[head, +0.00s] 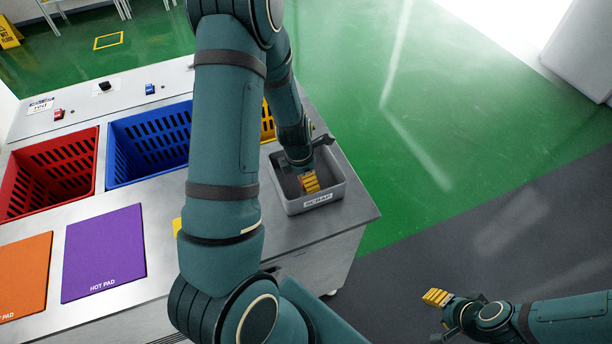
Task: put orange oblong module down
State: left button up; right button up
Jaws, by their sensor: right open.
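I cannot make out the orange oblong module in the head view. My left gripper (310,182) points down into the grey scrap bin (316,201) on the right end of the metal table. Its yellow ribbed fingers show inside the bin's rim, but what lies between or under them is hidden. My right gripper (436,298) is open at the lower right, over the dark floor and away from the table. I see nothing held in it.
Red (50,172), blue (150,143) and yellow (267,122) bins line the metal table (290,248). Orange (24,272) and purple (104,252) hot pads lie in front. My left arm hides the table's middle. Green floor (430,130) is open to the right.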

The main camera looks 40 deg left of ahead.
aim_at(300, 177)
pick_arm(q)
jog(key=shift+r, duration=0.25)
notch_tip(300, 177, up, 12)
jog(key=s+p, duration=0.1)
jog(key=p, duration=0.3)
jog(key=shift+s+a+f, duration=0.15)
jog(key=shift+s+a, duration=0.15)
jog(key=shift+a, duration=0.1)
jog(key=shift+s+f, duration=0.1)
